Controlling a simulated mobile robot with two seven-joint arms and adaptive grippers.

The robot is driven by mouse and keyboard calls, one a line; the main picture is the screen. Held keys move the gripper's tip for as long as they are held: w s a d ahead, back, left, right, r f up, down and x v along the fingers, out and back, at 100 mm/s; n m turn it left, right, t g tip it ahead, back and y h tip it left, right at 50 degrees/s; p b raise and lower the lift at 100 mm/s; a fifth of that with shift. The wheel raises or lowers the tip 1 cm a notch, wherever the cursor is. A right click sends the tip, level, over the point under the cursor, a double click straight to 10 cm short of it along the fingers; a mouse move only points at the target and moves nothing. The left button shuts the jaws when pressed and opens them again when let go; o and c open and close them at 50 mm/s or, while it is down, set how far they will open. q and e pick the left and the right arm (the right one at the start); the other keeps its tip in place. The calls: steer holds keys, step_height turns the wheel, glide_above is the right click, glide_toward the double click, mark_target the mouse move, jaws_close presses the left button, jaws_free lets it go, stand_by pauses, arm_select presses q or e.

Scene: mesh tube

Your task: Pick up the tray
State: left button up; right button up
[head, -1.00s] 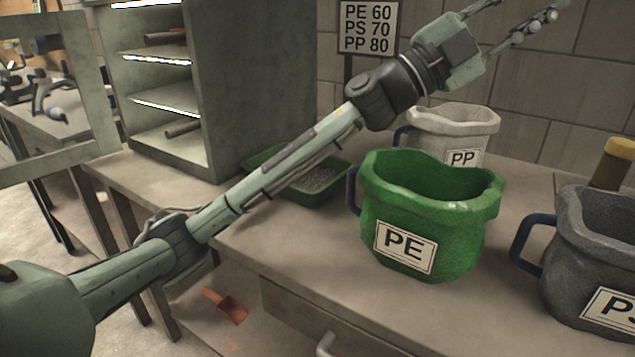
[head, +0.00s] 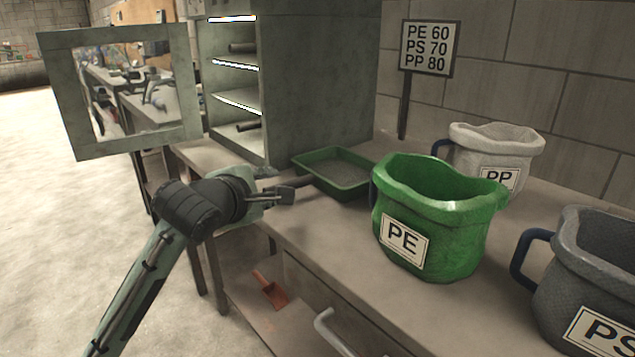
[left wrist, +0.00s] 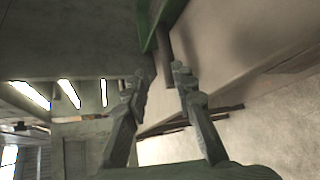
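The green tray (head: 359,185) rests on the bench beside the cabinet in the head view. Its interior looks dark grey and speckled. A dark handle sticks out from its near-left side towards my left gripper (head: 287,193). In the left wrist view the tray's green wall (left wrist: 149,25) shows at the top, with the handle (left wrist: 164,45) pointing down towards the gap between my fingers. My left gripper (left wrist: 158,80) is open, with its fingertips close to the handle's end. I cannot tell whether they touch it. My right gripper is not in view.
The cabinet (head: 310,80) stands behind the tray with its framed door (head: 60,100) open on the left. A red scoop (head: 270,289) lies on the lower shelf.

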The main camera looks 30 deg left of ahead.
arm_select(q)
steer(key=shift+n, duration=0.4)
steer(key=w+a+f, duration=0.1)
steer(key=w, duration=0.1)
steer(key=w+a+f, duration=0.1)
steer(key=f, duration=0.1)
steer(key=w+a+f, duration=0.1)
steer(key=w, duration=0.1)
steer(key=shift+w+f, duration=0.2)
steer(key=shift+w, duration=0.1)
jaws_close()
steer(key=shift+r, duration=0.1)
